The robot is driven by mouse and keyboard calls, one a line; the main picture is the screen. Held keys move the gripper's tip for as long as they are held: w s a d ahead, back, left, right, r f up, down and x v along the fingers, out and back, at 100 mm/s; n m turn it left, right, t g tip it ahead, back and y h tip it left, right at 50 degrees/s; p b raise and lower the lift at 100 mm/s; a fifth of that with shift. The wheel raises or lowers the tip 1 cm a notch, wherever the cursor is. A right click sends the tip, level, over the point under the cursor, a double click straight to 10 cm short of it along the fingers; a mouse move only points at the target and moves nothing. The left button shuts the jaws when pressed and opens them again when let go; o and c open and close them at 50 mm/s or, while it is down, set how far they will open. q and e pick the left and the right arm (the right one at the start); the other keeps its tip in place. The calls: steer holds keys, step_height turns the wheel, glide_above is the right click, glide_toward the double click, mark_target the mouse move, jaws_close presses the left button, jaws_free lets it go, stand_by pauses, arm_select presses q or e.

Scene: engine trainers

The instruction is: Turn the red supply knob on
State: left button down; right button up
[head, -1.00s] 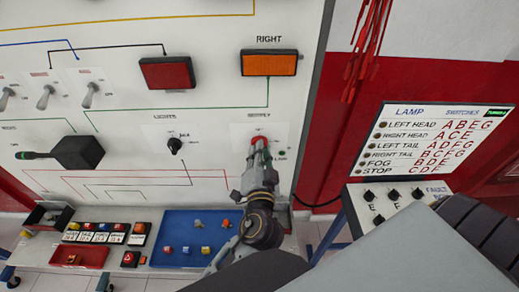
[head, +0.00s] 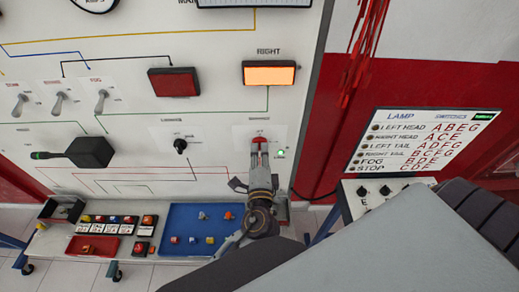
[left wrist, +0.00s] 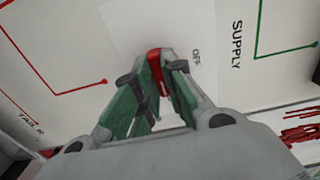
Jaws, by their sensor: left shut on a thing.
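The red supply knob (head: 259,140) is on the white panel, low on its right side, and only its top shows in the head view. In the left wrist view the knob (left wrist: 155,62) shows between the fingertips, beside the word OFF and the SUPPLY label. My left gripper (head: 260,148) is shut on the knob, its fingers on either side of it. A small green light (head: 281,153) glows just right of the knob. The orange RIGHT lamp (head: 269,73) above is brightly lit. My right gripper is not in view.
A black lights knob (head: 180,146), a black stalk lever (head: 88,152) and toggle switches (head: 101,101) are to the left on the panel. A blue tray (head: 177,219) and a red tray (head: 92,247) lie below. A fault box (head: 370,192) stands at right.

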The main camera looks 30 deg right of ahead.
arm_select(q)
steer(key=shift+m, duration=0.3)
steer(key=c, duration=1.5)
jaws_free()
steer(key=shift+r, duration=0.15)
